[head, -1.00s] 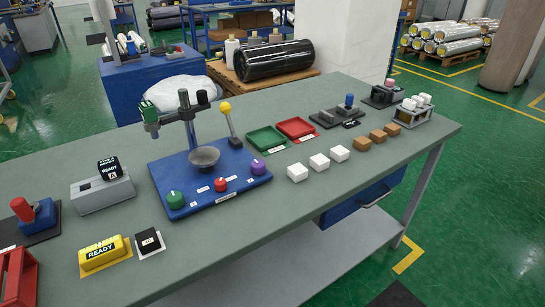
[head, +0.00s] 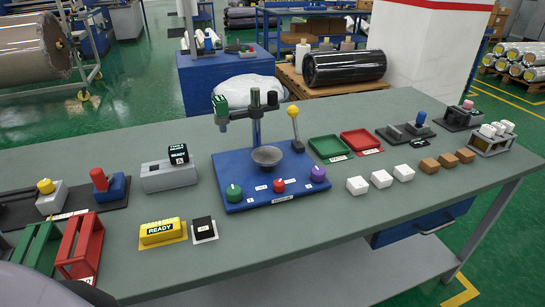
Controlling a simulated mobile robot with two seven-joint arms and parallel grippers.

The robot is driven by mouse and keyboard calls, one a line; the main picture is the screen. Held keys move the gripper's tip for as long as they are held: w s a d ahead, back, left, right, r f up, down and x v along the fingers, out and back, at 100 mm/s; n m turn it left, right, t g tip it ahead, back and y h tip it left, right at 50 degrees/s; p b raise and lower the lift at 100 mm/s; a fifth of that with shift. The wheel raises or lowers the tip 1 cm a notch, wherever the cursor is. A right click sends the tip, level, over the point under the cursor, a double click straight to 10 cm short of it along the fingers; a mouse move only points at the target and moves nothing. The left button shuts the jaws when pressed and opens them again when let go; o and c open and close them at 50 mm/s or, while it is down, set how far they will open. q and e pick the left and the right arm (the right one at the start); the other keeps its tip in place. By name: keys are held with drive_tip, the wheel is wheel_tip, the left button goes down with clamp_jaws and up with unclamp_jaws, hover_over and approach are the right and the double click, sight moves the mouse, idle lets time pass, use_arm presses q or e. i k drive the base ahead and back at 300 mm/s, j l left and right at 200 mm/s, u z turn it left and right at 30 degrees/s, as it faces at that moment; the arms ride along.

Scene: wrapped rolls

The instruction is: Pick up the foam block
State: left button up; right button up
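Three white blocks that look like foam sit in a row near the front edge of the grey-green table, right of the blue panel: a left one (head: 357,185), a middle one (head: 381,179) and a right one (head: 403,173). I cannot tell which one is meant. They stand apart from each other, with nothing touching them. Neither of my grippers shows in the head view. A grey rounded shape at the lower left corner may be part of my own body.
Several brown blocks (head: 448,160) continue the row to the right. Behind are a green tray (head: 330,148) and a red tray (head: 361,141). The blue panel (head: 272,180) carries a post, bowl and knobs. A yellow READY box (head: 161,232) and crates (head: 80,246) stand left.

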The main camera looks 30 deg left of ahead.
sight(380, 179)
drive_tip(key=i+l+u, duration=0.15)
drive_tip(key=l, duration=0.3)
drive_tip(key=i+l+u, duration=0.2)
drive_tip(key=l, duration=0.3)
drive_tip(key=i+l+u, duration=0.15)
drive_tip(key=l, duration=0.35)
drive_tip(key=i+l+u, duration=0.2)
drive_tip(key=l, duration=0.35)
drive_tip(key=i+l+u, duration=0.15)
drive_tip(key=l, duration=0.4)
drive_tip(key=i+l+u, duration=0.2)
drive_tip(key=l, duration=0.35)
drive_tip(key=k+j, duration=0.05)
drive_tip(key=k, duration=0.05)
